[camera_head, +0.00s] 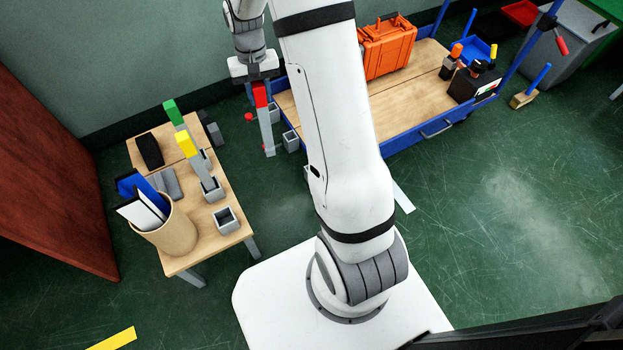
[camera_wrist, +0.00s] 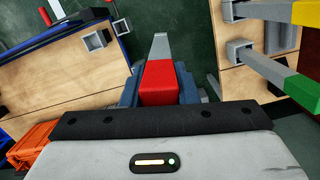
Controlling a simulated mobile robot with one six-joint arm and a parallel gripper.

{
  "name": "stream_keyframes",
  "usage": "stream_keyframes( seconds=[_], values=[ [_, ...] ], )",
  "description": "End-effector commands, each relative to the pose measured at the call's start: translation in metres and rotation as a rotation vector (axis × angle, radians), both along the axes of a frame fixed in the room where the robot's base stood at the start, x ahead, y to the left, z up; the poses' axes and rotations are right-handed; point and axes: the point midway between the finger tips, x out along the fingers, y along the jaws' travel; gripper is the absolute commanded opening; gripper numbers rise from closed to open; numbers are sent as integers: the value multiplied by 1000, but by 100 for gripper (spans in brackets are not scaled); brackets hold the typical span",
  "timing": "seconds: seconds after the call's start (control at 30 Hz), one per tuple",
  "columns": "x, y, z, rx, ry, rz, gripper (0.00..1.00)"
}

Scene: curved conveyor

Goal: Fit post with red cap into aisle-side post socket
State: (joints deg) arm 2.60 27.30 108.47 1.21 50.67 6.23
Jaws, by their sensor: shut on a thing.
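My gripper (camera_head: 255,72) is shut on the post with red cap (camera_head: 267,132), gripping it at the cap. The post hangs nearly upright in the gap between the small table and the blue cart. In the wrist view the red cap (camera_wrist: 158,78) sits between the fingers and the grey shaft points away. Two grey square sockets stand at the cart's near left end; one open socket (camera_head: 291,141) shows clearly, apart from the post. I cannot tell which is the aisle-side post socket.
The small wooden table (camera_head: 190,262) bears a yellow-capped post (camera_head: 190,150), a green-capped post (camera_head: 172,112), an empty grey socket (camera_head: 226,220) and a tan bin (camera_head: 172,232). An orange case (camera_head: 386,48) stands on the cart (camera_head: 345,100).

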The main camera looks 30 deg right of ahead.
Motion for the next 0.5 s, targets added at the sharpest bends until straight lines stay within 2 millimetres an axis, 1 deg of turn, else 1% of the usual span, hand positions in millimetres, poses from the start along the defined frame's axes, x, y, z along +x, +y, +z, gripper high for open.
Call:
stream_keyframes(
  seconds=[0.03, 0.3, 0.4, 0.5],
  values=[
    [-3, -14, -11, 0, -1, -107, 0],
    [-25, -86, -60, 4, -4, -872, 0],
    [-34, -105, -72, 4, 0, -1098, 0],
    [-40, -119, -80, 4, 3, -1257, 0]
  ],
)
